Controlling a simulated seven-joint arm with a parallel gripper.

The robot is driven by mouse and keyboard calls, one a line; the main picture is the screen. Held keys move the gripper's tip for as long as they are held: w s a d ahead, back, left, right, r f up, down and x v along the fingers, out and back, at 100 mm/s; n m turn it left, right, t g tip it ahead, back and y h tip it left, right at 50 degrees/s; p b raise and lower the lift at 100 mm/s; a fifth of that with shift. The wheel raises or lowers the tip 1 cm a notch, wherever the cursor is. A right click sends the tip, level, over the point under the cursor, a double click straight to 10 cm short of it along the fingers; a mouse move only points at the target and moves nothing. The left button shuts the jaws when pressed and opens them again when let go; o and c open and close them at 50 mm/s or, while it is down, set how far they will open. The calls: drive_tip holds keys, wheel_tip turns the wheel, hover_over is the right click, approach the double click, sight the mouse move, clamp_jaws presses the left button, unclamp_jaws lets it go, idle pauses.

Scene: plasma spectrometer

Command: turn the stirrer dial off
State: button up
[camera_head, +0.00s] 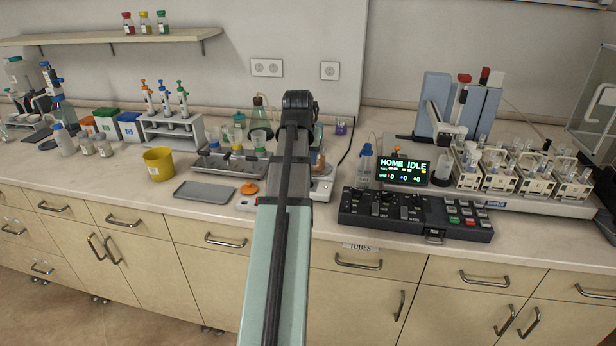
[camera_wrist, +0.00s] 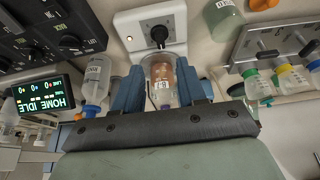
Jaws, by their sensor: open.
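In the wrist view, the stirrer (camera_wrist: 127,25) is a white box near the top with a black dial (camera_wrist: 158,34) on its face. The dial's setting is too small to read. My gripper (camera_wrist: 160,76) is open, its two blue fingers apart below the dial in the picture. A clear beaker (camera_wrist: 162,75) with brown-orange contents shows between the fingers in the picture; I cannot tell whether they touch it. The dial is beyond the fingertips, apart from them. In the head view, my arm hides the gripper and dial; a white edge (camera_head: 322,188) of what seems to be the stirrer shows beside it.
A black control panel (camera_head: 415,213) and a lit "HOME IDLE" screen (camera_head: 403,171) stand right of my arm. A clear bottle (camera_wrist: 96,80) is near the fingers in the wrist view.

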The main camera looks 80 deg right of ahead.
drive_tip(key=x, duration=1)
drive_tip(key=shift+d, duration=0.1)
clamp_jaws()
idle(0.3)
